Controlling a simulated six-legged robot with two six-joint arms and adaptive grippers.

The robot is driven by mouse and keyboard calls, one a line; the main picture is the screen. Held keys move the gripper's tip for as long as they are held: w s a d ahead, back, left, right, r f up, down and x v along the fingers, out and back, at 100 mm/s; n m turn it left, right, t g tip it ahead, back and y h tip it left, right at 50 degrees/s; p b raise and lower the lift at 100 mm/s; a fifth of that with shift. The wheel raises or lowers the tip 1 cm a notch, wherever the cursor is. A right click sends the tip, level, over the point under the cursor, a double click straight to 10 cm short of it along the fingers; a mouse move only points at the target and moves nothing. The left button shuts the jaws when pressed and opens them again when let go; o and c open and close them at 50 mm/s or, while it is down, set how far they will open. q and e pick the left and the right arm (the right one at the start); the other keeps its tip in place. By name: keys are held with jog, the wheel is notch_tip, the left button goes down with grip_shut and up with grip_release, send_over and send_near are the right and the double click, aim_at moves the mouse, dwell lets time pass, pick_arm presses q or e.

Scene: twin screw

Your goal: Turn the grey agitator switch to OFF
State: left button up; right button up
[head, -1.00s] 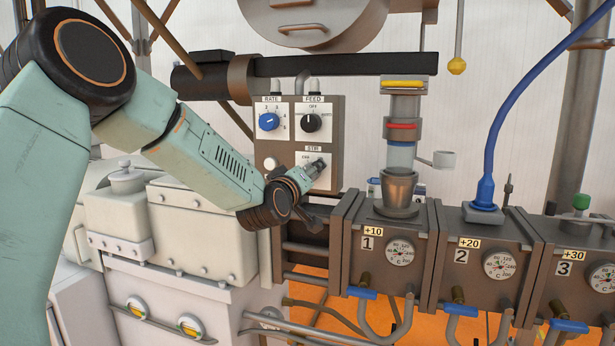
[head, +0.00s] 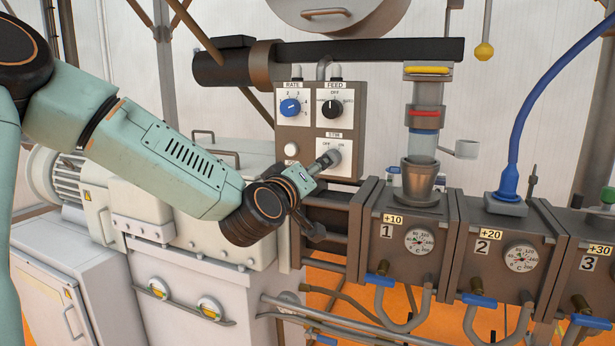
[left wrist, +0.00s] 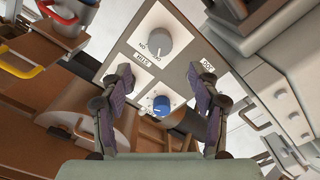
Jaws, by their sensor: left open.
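The grey agitator switch (head: 335,156) is a round knob on the STIR plate, low on the control panel, with OFF and ON printed above it. Its pointer direction is hard to read. In the left wrist view the grey knob (left wrist: 158,43) is at the top centre, beyond the fingertips, its labels rotated by the camera angle. My left gripper (head: 320,164) is just left of and below the switch in the head view. In the left wrist view the gripper (left wrist: 161,85) has its fingers spread apart with nothing between them. My right gripper is not in view.
A blue RATE knob (head: 290,107) and a black FEED knob (head: 331,109) sit above the switch, and a white round button (head: 291,150) to its left. Numbered barrel blocks (head: 402,235) stand right of the panel. A dark horizontal bar (head: 360,50) runs above.

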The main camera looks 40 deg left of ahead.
pick_arm(q)
jog(key=shift+v, duration=1.15)
jog(key=s+d+f+m+g+h+b, duration=0.1)
jog(key=s+d+f+m+g+b, duration=0.2)
jog(key=f, duration=0.8)
jog(key=s+d+f+m+g+h, duration=0.1)
jog(key=s+d+f+g+h, duration=0.25)
jog(key=f, duration=0.85)
jog(key=s+d+f+m+g+b, duration=0.25)
jog(key=d+f, duration=0.25)
jog(key=f, duration=0.6)
jog(key=s+d+f+m+g+b, duration=0.2)
jog(key=s+f+g, duration=0.2)
jog(key=s+f, duration=0.8)
jog(key=s+d+f+m+g+b, duration=0.2)
jog(key=s+f+g+b, duration=0.1)
jog(key=s+f, duration=0.9)
jog(key=s+g, duration=0.1)
jog(key=s, duration=0.3)
jog(key=shift+f+g, duration=0.2)
jog(key=shift+g, duration=0.1)
